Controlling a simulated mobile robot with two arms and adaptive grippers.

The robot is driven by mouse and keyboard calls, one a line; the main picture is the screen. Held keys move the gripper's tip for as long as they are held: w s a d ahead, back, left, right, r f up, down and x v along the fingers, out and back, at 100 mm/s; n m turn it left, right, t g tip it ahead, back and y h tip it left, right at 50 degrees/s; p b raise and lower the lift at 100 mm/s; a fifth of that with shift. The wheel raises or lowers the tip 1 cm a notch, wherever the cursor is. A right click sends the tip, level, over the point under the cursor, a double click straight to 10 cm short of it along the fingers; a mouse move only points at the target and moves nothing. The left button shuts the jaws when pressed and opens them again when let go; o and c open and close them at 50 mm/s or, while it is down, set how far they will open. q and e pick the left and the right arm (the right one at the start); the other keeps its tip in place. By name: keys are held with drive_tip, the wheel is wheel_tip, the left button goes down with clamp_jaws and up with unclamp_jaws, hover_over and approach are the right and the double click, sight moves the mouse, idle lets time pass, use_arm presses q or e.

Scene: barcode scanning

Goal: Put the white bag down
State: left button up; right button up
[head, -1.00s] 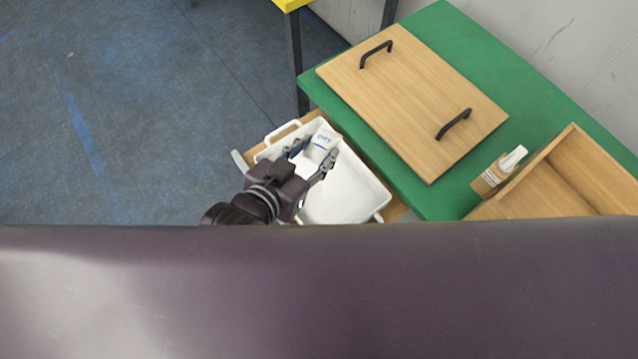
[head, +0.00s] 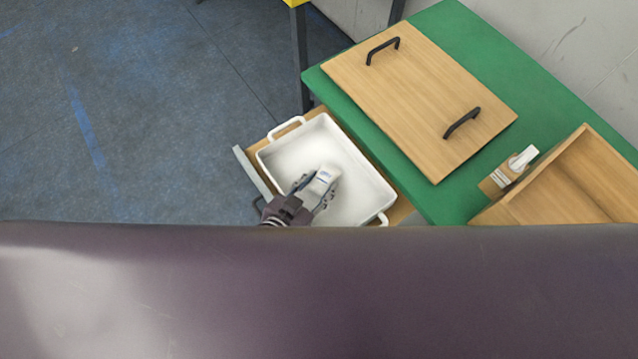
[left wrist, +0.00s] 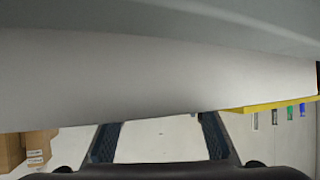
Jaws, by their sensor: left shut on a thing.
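The white bag (head: 325,176), small with a blue mark, is between the fingers of my left gripper (head: 314,187), which is shut on it. In the head view the bag and gripper are over the white two-handled tray (head: 358,165). I cannot tell whether the bag touches the tray's bottom. My right gripper is not in view.
The tray sits in an open drawer with a grey front (head: 256,172), beside the green table (head: 480,60). On the table are a wooden board (head: 420,100) with two black handles, a wooden box (head: 560,185) and a small bottle (head: 522,158). The floor at left is clear.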

use_arm(q)
drive_tip(key=shift+f, duration=0.15)
drive_tip(key=o, duration=1.1)
drive_tip(key=shift+o, duration=0.2)
drive_tip(key=v, duration=1.2)
drive_tip(key=shift+s, duration=0.1)
